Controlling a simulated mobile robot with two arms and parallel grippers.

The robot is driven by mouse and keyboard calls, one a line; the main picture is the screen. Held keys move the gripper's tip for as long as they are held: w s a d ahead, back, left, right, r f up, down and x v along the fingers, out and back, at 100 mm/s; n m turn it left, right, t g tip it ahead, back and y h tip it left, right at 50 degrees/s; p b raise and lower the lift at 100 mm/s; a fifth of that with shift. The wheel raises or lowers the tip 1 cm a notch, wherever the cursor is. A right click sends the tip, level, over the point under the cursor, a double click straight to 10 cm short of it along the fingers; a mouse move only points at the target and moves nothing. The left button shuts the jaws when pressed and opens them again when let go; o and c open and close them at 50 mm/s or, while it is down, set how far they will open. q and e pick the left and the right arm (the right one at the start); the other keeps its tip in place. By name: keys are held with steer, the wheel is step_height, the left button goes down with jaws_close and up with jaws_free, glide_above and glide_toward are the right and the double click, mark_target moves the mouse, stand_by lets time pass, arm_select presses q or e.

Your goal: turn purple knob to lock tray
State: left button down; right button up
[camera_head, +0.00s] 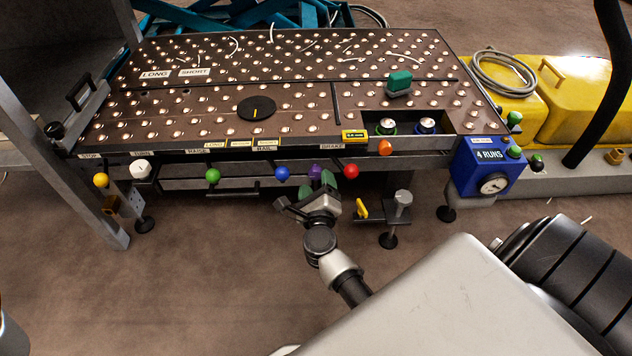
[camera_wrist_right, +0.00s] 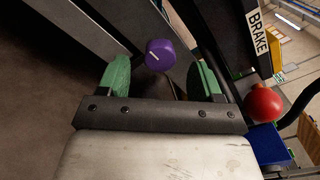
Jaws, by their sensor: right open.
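The purple knob (camera_head: 316,171) sits on the front edge of the ball-studded table (camera_head: 200,85), between a blue knob and a red knob. In the right wrist view the purple knob (camera_wrist_right: 160,54) has a white line on its face and lies between the two green fingertips, apart from both. My right gripper (camera_head: 326,186) is open just below and in front of the knob; its fingers also show in the right wrist view (camera_wrist_right: 160,78). The tray cannot be made out for certain. My left gripper is not in view.
The red knob (camera_head: 351,171) is close on the right and the blue knob (camera_head: 282,174) close on the left. Green (camera_head: 213,176), white (camera_head: 140,169) and yellow (camera_head: 101,180) knobs line the front edge. A blue counter box (camera_head: 489,165) hangs at the right corner.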

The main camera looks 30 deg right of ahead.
steer(key=shift+x, duration=1.2)
steer(key=c, duration=0.9)
steer(key=shift+c, duration=0.2)
